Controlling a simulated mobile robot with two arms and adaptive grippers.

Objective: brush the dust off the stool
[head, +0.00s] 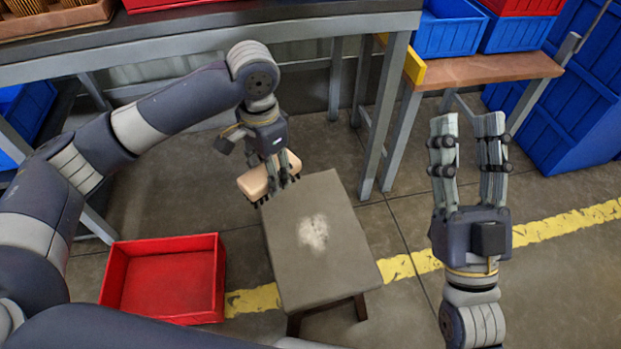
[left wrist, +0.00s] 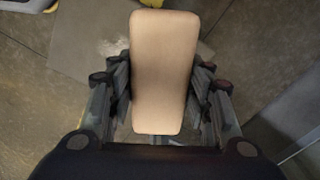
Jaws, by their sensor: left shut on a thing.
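The stool (head: 330,262) has a grey-brown rectangular top and dark legs. A pale patch of dust (head: 314,232) lies near the middle of its top. My left gripper (head: 277,176) is shut on the brush (head: 255,183), a block with a light wooden back, at the stool's far left corner. In the left wrist view the wooden back of the brush (left wrist: 165,70) sits between the fingers and hides what is under it. Whether the brush touches the stool is unclear. My right gripper (head: 468,150) is open and empty, to the right of the stool.
A red bin (head: 220,280) stands on the floor left of the stool. A grey-framed workbench (head: 320,25) runs behind, with a wooden-topped table (head: 490,70) bearing blue and red bins at the right. Blue crates (head: 580,110) stand farther right. Floor right of the stool is clear.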

